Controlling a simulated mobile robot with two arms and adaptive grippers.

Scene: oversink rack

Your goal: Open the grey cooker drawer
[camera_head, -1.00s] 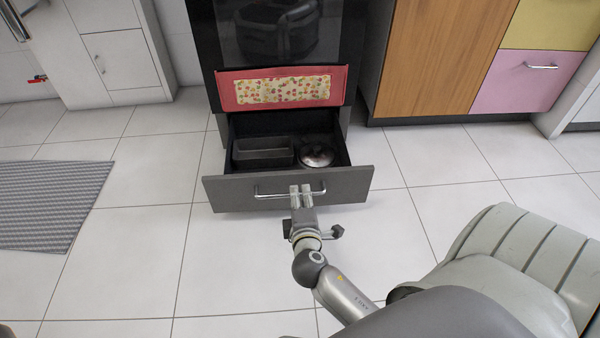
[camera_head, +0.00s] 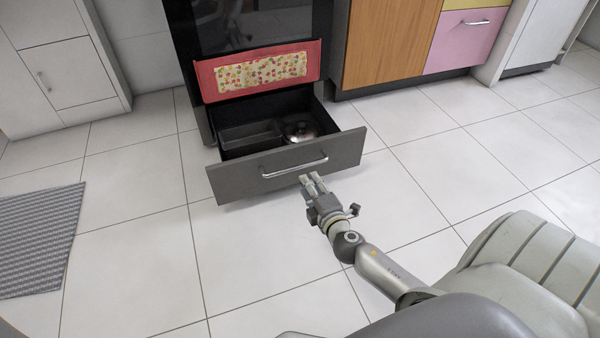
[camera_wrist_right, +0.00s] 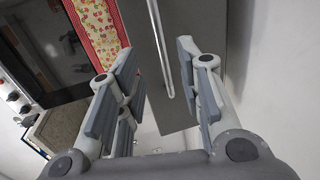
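The grey cooker drawer (camera_head: 232,182) stands pulled out at the bottom of the black cooker, its inside showing. Its bar handle (camera_head: 294,167) runs across the front and also shows in the right wrist view (camera_wrist_right: 161,50). My right gripper (camera_head: 311,178) is just in front of the drawer, below and right of the handle's middle. In the wrist view the fingers (camera_wrist_right: 157,62) are spread wide and empty, with the handle beyond the gap between them. The gripper looks clear of the handle. My left gripper is not in view.
The drawer holds a dark tray (camera_head: 248,134) and a shiny round lidded item (camera_head: 299,131). A red patterned towel (camera_head: 262,73) hangs above it. A grey mat (camera_head: 35,240) lies at left. Wooden and pink cabinets stand at right. The tiled floor before the drawer is clear.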

